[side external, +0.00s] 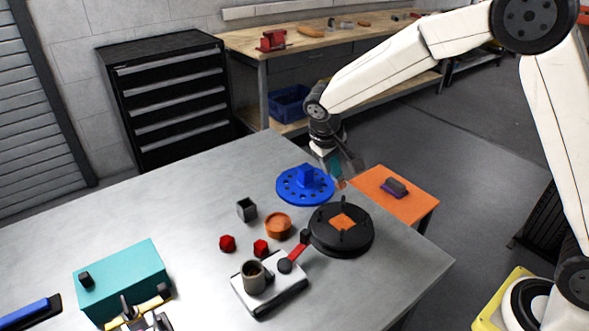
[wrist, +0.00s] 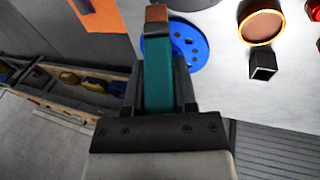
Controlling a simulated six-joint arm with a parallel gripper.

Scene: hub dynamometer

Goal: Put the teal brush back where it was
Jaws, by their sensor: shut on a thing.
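My gripper (wrist: 158,95) is shut on the teal brush (wrist: 158,75), which lies between its two dark fingers in the wrist view. The brush's brown end (wrist: 156,13) sticks out past the fingertips. In the side view the teal brush (side external: 333,166) is partly hidden by my gripper (side external: 337,163). It is held near the table's far right edge, between the blue disc (side external: 290,196) and the orange side table (side external: 418,203). I cannot tell its exact height. A purple brush (side external: 390,191) with a dark grip lies on the orange side table.
The black round fixture (side external: 362,240) with an orange square stands near the grey table's right edge. A dark open box (side external: 246,210), orange bowl (side external: 278,225) and red pieces (side external: 228,243) are nearby. The orange side table has bare room around the purple brush.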

